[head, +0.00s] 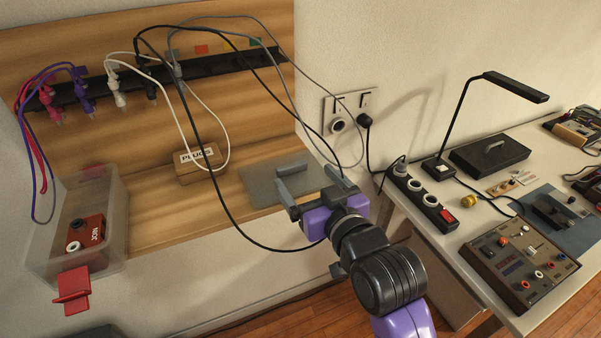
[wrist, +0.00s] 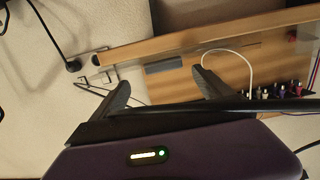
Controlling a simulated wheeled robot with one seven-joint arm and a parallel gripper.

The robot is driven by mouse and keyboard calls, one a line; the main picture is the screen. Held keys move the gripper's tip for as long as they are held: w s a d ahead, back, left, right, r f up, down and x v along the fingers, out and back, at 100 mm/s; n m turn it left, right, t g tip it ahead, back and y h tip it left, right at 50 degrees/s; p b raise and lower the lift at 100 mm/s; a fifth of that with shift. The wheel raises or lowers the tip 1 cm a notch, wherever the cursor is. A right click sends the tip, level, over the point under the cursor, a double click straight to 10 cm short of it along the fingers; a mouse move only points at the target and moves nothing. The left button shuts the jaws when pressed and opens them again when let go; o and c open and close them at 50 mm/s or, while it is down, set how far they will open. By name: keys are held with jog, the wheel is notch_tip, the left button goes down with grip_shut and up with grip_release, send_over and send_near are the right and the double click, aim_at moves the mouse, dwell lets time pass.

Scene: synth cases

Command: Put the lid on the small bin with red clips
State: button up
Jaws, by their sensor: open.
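A red labelled block (head: 88,232) lies inside. A flat grey panel with a raised handle, which looks like the lid (head: 262,187), lies on the wooden shelf. My gripper (head: 312,182) is open and empty beside the panel's right end; I cannot tell whether it touches. In the wrist view both fingers (wrist: 162,88) are spread, with a grey rectangle beyond them.
Cables loop from a black plug strip (head: 160,75); a black one passes close to my gripper. A wooden PLUGS box (head: 198,165) stands on the shelf.

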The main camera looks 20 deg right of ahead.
aim_at(293, 168)
jog(key=w, duration=0.2)
jog(key=w+p, duration=0.1)
jog(key=w, duration=0.1)
jog(key=w+f, duration=0.1)
jog(key=w, duration=0.1)
jog(key=shift+w+a, duration=0.35)
jog(key=c, duration=1.5)
